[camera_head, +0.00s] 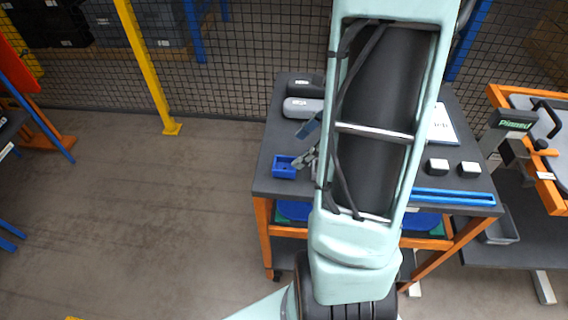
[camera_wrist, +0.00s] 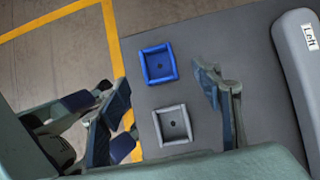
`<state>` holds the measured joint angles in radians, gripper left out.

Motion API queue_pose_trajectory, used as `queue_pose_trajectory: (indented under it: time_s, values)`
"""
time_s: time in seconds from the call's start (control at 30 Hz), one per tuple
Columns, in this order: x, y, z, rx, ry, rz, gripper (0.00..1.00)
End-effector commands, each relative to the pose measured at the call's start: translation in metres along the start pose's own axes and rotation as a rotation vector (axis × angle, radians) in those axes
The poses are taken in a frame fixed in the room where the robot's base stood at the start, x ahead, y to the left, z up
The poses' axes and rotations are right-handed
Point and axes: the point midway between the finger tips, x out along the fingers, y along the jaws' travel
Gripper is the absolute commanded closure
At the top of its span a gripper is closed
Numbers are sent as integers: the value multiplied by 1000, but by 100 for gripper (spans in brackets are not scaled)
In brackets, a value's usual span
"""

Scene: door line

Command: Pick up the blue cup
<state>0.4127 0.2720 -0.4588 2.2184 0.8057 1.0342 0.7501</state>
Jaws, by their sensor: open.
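The blue cup (camera_head: 284,166) is a small, square, open-topped holder standing at the left edge of the dark table. My gripper (camera_wrist: 166,92) is open and empty above the table. In the head view my gripper (camera_head: 307,146) is just right of the blue cup, partly hidden by my arm.
The dark table (camera_head: 266,140) also carries a grey rounded case (camera_head: 303,107), white-topped blocks (camera_head: 437,166) and a blue rail (camera_head: 453,197). A wire fence (camera_head: 240,60) stands behind. An orange-framed bench (camera_head: 555,190) is at right. The floor left of the table is clear.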

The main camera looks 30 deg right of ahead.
Motion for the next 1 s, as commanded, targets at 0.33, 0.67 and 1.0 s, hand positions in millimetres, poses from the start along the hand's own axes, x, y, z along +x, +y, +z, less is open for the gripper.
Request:
queue_pose_trajectory:
  time_s: [0.33, 0.67, 1.0]
  values:
    - [38, 2, -1, -3, 2, 1, 41]
    - [81, 4, -1, -4, 3, 1, 41]
    - [82, 4, -1, -5, 3, -2, 48]
